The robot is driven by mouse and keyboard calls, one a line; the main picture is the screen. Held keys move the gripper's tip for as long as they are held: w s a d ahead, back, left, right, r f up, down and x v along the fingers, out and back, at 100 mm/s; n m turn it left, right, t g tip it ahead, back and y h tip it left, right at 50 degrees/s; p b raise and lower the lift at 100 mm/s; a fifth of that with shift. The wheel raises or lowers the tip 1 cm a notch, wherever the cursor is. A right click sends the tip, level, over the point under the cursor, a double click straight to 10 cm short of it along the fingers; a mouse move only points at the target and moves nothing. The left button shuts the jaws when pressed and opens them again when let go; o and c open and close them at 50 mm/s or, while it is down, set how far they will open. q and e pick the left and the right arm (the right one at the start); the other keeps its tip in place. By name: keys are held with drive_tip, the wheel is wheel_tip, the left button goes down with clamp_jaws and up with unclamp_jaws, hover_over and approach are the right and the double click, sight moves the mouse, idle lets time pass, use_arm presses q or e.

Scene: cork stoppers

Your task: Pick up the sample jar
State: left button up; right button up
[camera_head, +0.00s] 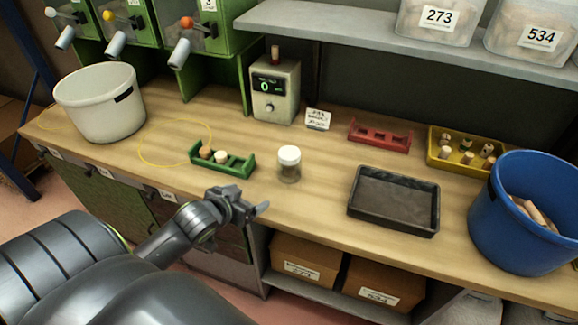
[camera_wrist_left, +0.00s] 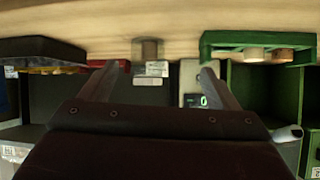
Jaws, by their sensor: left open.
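The sample jar (camera_head: 289,164) is a small clear jar with a white lid. It stands upright on the wooden bench, right of the green rack. In the head view my left gripper (camera_head: 252,203) is open and empty in front of the jar, lower left of it and apart from it, near the bench's front edge. In the left wrist view the scene is upside down. There the jar (camera_wrist_left: 148,48) shows between and beyond the two spread fingers (camera_wrist_left: 159,70). My right gripper is not in view.
The green rack (camera_head: 237,169) holds two stoppers, left of the jar. A black tray (camera_head: 394,227) lies to the right, with a blue bucket (camera_head: 518,235) beyond. A red rack (camera_head: 380,136), a yellow tray (camera_head: 437,160) and a counter box (camera_head: 274,95) stand behind. Bench around the jar is clear.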

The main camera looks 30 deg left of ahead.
use_arm(q)
drive_tip(key=w+r+t+h, duration=0.1)
drive_tip(key=w+r+t, duration=0.1)
drive_tip(key=w+r, duration=0.3)
drive_tip(key=p, duration=0.1)
approach(288, 154)
drive_tip(key=shift+t, duration=0.3)
drive_tip(key=x, duration=0.6)
drive_tip(key=shift+a+f, duration=0.2)
drive_tip(key=shift+f, duration=0.2)
drive_tip(key=shift+w+p, duration=0.35)
drive_tip(key=x, duration=0.3)
drive_tip(key=shift+d+p, duration=0.2)
drive_tip(key=shift+p, duration=0.2)
drive_tip(key=shift+w+f, duration=0.4)
drive_tip(key=shift+w, duration=0.2)
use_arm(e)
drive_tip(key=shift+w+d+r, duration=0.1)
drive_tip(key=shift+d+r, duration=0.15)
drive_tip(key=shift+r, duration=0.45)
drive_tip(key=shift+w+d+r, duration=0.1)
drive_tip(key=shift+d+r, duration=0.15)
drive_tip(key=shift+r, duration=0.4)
use_arm(q)
drive_tip(key=shift+c, duration=0.4)
drive_tip(key=c, duration=1.5)
drive_tip(key=shift+r, duration=0.1)
